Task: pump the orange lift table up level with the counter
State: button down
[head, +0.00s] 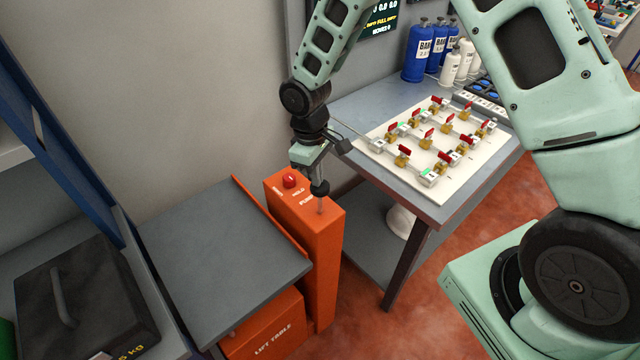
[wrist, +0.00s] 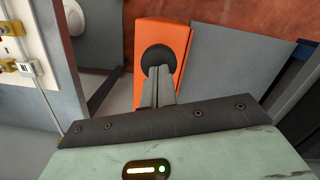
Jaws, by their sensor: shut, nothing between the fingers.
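The orange lift table (head: 270,335) stands left of the counter, with a grey platform top (head: 215,258). The platform sits lower than the counter top (head: 440,213). The orange control post (head: 325,240) rises between platform and counter, with a red knob (head: 290,180) and white lettering on top. A black round pump knob (head: 320,188) stands on the post; it also shows in the wrist view (wrist: 158,58). My gripper (head: 316,178) is shut and empty, pointing down at the pump knob. In the wrist view its fingertips (wrist: 159,75) overlap the knob; I cannot tell whether they touch.
The counter carries a white board (head: 430,150) with several red-handled valves, plus blue bottles (head: 417,65) behind. A dark weight (head: 85,300) with a handle lies on a shelf at left, beside a blue upright (head: 70,150). Red floor shows at right.

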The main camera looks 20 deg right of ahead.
notch_tip(320, 180, down, 8)
jog(key=b, duration=0.4)
jog(key=shift+r+b, duration=0.25)
jog(key=shift+b, duration=0.15)
jog(key=shift+r+p, duration=0.3)
jog(key=shift+r, duration=0.05)
jog(key=shift+w+a+r+p, duration=0.2)
jog(key=shift+w+a+r, duration=0.05)
jog(key=shift+w+a, duration=0.3)
jog(key=shift+w+a+r+p, duration=0.15)
jog(key=shift+w+a+r, duration=0.2)
jog(key=shift+w, duration=0.3)
jog(key=shift+f, duration=0.1)
jog(key=shift+a, duration=0.1)
notch_tip(320, 180, up, 17)
jog(key=w+a+b, duration=0.1)
jog(key=b, duration=0.3)
jog(key=shift+w+r, duration=0.2)
